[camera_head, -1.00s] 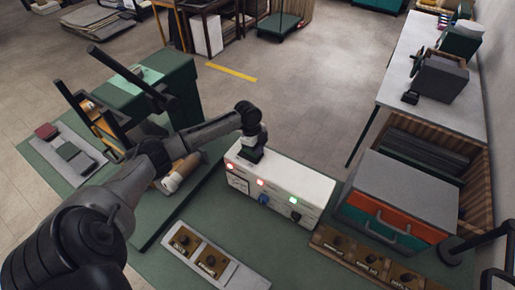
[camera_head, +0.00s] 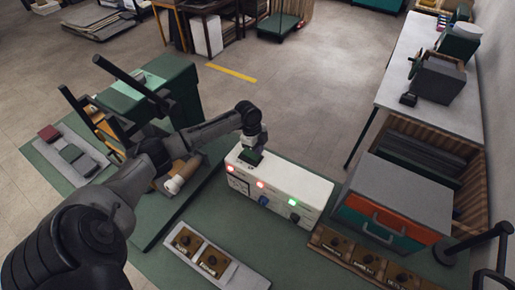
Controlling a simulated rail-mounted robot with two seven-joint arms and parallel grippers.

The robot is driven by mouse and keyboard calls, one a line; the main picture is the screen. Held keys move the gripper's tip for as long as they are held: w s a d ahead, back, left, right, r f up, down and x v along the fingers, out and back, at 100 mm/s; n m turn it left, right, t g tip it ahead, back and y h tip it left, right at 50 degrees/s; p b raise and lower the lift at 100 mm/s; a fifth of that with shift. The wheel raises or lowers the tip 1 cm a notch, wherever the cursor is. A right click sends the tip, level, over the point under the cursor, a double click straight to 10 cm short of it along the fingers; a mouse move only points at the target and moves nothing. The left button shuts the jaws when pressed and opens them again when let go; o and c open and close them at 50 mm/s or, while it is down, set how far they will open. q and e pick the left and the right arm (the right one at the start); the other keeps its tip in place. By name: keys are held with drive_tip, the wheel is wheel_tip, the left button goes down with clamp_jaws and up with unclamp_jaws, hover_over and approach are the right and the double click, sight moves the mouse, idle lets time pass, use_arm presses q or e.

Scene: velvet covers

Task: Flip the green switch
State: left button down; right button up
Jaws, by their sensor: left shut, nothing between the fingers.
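A long white switch box (camera_head: 318,190) stands on the green mat. Its front carries indicator lights: two red ones at the left and middle, and a green light (camera_head: 292,202) at the right. Below them are a blue switch (camera_head: 263,200) and a dark switch (camera_head: 294,217) under the green light. I cannot clearly make out a green switch lever at this size. My left gripper (camera_head: 250,158) points down over the box's left end, shut and empty. Its fingertips are close to the box top; contact cannot be told. My right gripper is not in view.
A drawer cabinet (camera_head: 402,190) stands right of the box. Labelled panels with dark knobs (camera_head: 211,262) lie in front, with more at the lower right. A green machine (camera_head: 180,90) stands at the left. Open floor lies behind the box.

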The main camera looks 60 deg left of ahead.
use_arm(q)
drive_tip(key=r+p, duration=0.3)
drive_tip(key=r, duration=0.1)
drive_tip(key=shift+w+d+r+p, duration=0.1)
drive_tip(key=shift+d+p, duration=0.1)
drive_tip(key=shift+p, duration=0.2)
drive_tip(key=b, duration=0.2)
wheel_tip(320, 180, up, 8)
hover_over(258, 157)
drive_tip(key=shift+s+a+r+b, duration=0.2)
drive_tip(key=shift+a+r+b, duration=0.2)
drive_tip(key=shift+a+r, duration=0.05)
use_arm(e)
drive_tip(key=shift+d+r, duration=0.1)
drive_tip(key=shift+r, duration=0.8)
